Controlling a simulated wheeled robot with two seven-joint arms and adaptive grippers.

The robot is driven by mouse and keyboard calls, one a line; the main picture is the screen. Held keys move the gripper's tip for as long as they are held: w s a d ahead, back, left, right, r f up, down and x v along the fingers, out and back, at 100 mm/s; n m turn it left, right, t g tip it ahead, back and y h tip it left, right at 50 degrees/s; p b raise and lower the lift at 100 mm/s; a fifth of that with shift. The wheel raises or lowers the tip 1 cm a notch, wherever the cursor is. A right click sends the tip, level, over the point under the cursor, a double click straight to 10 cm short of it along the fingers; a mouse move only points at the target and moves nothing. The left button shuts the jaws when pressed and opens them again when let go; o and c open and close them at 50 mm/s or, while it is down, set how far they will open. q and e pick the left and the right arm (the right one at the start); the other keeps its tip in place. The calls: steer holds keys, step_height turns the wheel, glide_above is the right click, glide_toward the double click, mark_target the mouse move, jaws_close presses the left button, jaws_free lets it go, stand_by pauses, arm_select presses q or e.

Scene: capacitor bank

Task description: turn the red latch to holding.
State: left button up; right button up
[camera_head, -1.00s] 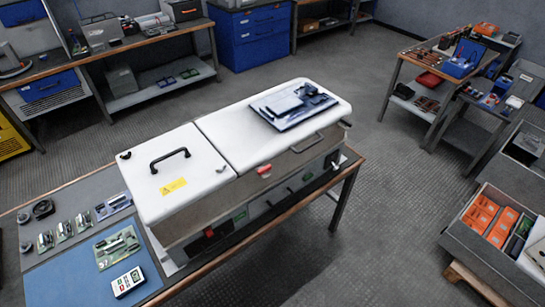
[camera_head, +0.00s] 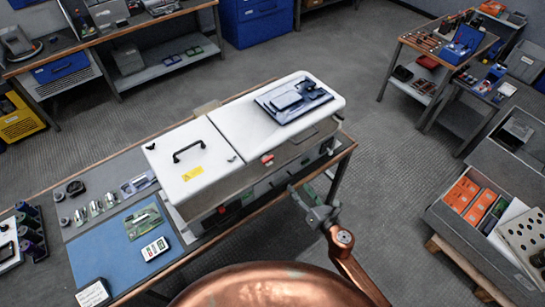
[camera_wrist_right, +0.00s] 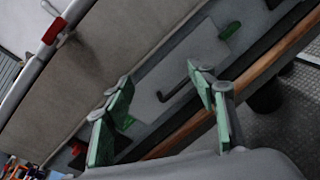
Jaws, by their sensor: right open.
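The red latch (camera_head: 267,159) is small and sits on the front edge of the white-lidded cabinet (camera_head: 210,140), just under the lids. It also shows at the upper left of the right wrist view (camera_wrist_right: 54,30). My right gripper (camera_head: 309,200) is in front of the cabinet, below and to the right of the latch, apart from it. In the wrist view its green-padded fingers (camera_wrist_right: 160,84) are spread with nothing between them. The latch lies outside the fingers, up and left. My left gripper is not in view.
The cabinet stands on a wood-edged bench (camera_head: 262,214). A dark handle (camera_head: 188,152) stands on the left lid and a flat panel (camera_head: 293,99) lies on the right lid. A blue mat (camera_head: 112,257) with a meter is at left.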

mark_target(269, 160)
steer(key=s+a+r+n+y+p, duration=0.1)
steer(key=a+r+n+y, duration=0.2)
steer(key=r, duration=0.4)
steer(key=s+a+r+n+p, duration=0.1)
steer(key=s+a+r+n, duration=0.1)
steer(key=a+r+n, duration=0.35)
steer(key=shift+m, duration=0.75)
steer(key=w, duration=0.1)
steer(key=w+a, duration=0.1)
steer(key=w, duration=0.1)
steer(key=w+r, duration=0.1)
steer(key=w, duration=0.1)
steer(key=shift+w+a+p, duration=0.1)
steer(key=shift+a+p, duration=0.2)
steer(key=shift+a, duration=0.1)
steer(key=shift+w+a, duration=0.4)
steer(key=shift+w, duration=0.2)
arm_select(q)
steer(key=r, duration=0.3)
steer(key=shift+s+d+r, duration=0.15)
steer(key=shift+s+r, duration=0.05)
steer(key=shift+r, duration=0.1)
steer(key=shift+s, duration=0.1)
arm_select(e)
steer(key=shift+c, duration=0.3)
steer(key=c, duration=0.5)
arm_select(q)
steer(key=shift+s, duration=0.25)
arm_select(e)
steer(key=c, duration=0.6)
